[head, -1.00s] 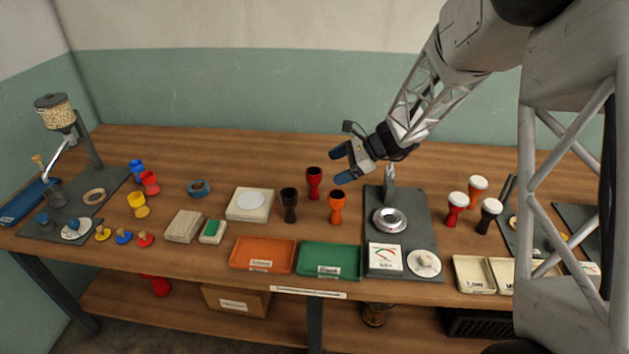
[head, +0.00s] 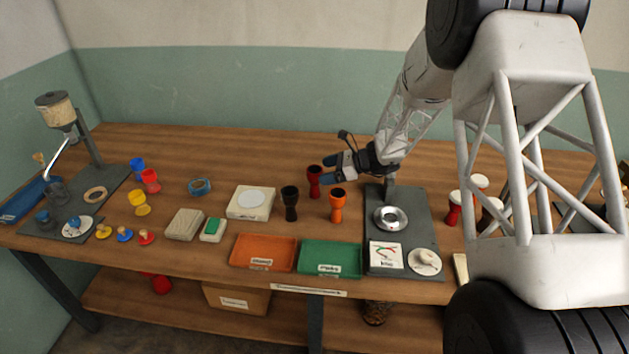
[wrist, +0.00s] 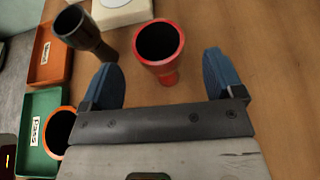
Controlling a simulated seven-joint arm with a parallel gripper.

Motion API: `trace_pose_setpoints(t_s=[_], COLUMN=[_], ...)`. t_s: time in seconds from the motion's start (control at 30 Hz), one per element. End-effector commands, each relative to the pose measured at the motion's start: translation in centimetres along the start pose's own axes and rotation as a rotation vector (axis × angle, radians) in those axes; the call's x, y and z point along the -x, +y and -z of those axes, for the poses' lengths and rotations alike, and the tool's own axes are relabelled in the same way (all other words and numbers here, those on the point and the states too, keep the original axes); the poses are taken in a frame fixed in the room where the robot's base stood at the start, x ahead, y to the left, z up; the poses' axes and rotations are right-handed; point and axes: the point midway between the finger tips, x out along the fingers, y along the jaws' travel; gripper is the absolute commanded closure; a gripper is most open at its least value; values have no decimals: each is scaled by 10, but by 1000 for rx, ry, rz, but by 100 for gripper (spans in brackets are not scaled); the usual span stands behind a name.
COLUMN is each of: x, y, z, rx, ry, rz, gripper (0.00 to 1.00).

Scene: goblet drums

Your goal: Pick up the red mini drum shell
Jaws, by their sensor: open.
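A red drum shell (head: 315,190) with a dark open top stands upright on the bench in the head view. In the wrist view the red shell (wrist: 167,72) lies ahead of my gripper (wrist: 160,72), lined up between its two blue fingertips, which are apart. In the head view my gripper (head: 328,170) is just right of the red shell, its fingers pointing left and partly overlapping it. I cannot tell whether they touch it. A black shell (head: 291,212) and an orange shell (head: 338,215) stand close in front; the wrist view shows the black shell (wrist: 98,44) and orange rim (wrist: 69,112).
An orange tray (head: 264,268) and a green tray (head: 331,273) lie at the front edge. A pale block with a white disc (head: 250,214) is left of the black shell. A grey board (head: 424,235) is to the right. The bench behind the red shell is clear.

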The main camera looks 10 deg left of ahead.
Motion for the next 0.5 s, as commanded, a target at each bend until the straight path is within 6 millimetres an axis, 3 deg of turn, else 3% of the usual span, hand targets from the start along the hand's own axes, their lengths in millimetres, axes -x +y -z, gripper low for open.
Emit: trace_pose_setpoints(t_s=[0.27,0.5], x=[-7,-29], y=[0,0], z=[0,0], rx=[1,2], ry=[0,1], rz=[-1,-2], gripper=[13,13])
